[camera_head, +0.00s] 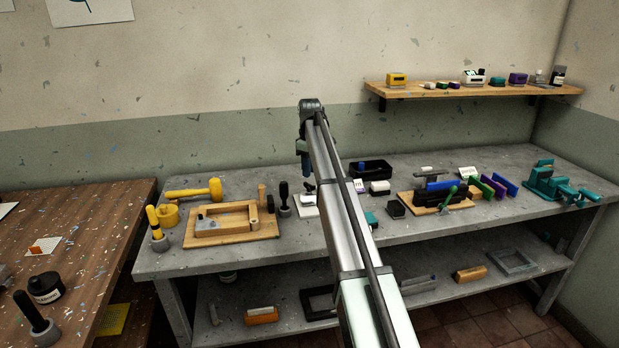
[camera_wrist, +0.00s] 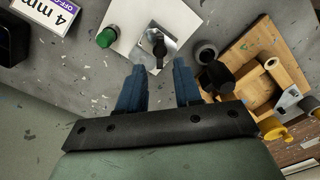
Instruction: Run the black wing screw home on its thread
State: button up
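The black wing screw (camera_wrist: 155,42) stands on a silver metal plate (camera_wrist: 171,56) fixed to a white board (camera_wrist: 131,15). How far it sits into its thread cannot be told. A green knob (camera_wrist: 106,37) is on the same board, to the left of the screw. My gripper (camera_wrist: 157,68) is open, with its two blue fingers apart and nothing between them. The screw shows just beyond the fingertips, in line with the gap, not clasped. In the head view, the gripper (camera_head: 307,182) points down over the white board (camera_head: 303,207); the screw cannot be made out there.
A black-topped grey-based tool (camera_head: 284,200) stands close left of the board, beside a wooden frame jig (camera_head: 235,222). A white-and-purple "4 mm" sign (camera_wrist: 50,12) and a black tray (camera_head: 371,169) are on the other side. Bare grey bench (camera_head: 285,245) lies in front.

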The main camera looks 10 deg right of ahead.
notch_tip(320, 180, down, 6)
jog(key=shift+r, duration=0.1)
grip_shut()
jog(key=m, duration=0.3)
jog(key=shift+m, duration=0.4)
jog(key=m, duration=0.7)
jog(key=shift+m, duration=0.3)
jog(key=m, duration=0.4)
jog(key=shift+m, duration=0.4)
jog(key=m, duration=1.3)
jog(key=shift+m, duration=0.3)
jog(key=shift+o, duration=1)
grip_release()
jog(key=shift+r, duration=0.1)
